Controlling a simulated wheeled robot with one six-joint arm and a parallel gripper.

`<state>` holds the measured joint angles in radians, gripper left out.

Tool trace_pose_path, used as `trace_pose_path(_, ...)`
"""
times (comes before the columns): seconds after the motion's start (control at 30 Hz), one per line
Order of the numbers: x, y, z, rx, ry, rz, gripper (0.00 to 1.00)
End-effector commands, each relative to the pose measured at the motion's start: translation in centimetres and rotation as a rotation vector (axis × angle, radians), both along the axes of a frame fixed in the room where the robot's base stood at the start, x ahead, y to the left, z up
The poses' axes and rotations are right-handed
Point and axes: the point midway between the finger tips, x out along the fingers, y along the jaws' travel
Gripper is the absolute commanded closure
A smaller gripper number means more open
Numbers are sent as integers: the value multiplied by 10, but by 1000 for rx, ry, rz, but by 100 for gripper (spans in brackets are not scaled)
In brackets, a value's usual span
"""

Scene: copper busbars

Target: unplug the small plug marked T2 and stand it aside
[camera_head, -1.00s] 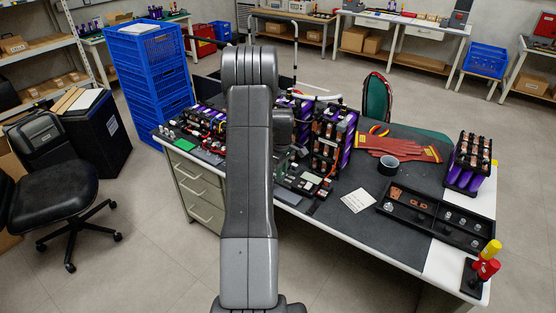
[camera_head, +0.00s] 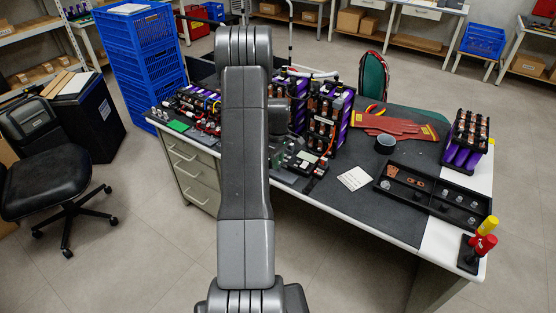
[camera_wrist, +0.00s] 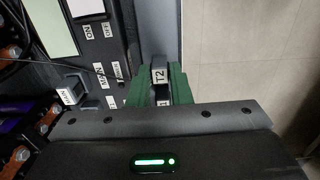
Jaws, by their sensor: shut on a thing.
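The small black plug with a white T2 label (camera_wrist: 159,75) shows in the wrist view, at the middle near the bench edge. Green stepped pieces flank it left and right and appear to be the fingers of my gripper (camera_wrist: 160,88), shut on it. A second white label shows partly just below it, cut off by my gripper body. I cannot tell whether the plug is still seated in anything. In the head view my own arm hides the plug and my gripper.
Left of the plug is a black panel with ON, OFF and MAIN labels (camera_wrist: 98,55). In the head view the bench holds battery modules (camera_head: 325,115), red gloves (camera_head: 395,126), a white card (camera_head: 354,179) and a black divided tray (camera_head: 432,196).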

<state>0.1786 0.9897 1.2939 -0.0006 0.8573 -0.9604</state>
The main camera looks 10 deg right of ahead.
Motion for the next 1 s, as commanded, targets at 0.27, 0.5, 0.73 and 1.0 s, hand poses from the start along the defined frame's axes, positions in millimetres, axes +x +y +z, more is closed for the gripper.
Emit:
trace_pose_path(0.27, 0, 0, -6, 0, 0, 0, 98)
trace_pose_path(0.5, 0, 0, -5, 0, 0, 0, 98)
trace_pose_path(0.73, 0, 0, -8, 0, 0, 0, 98)
trace_pose_path(1.0, 0, 0, -9, 0, 0, 0, 98)
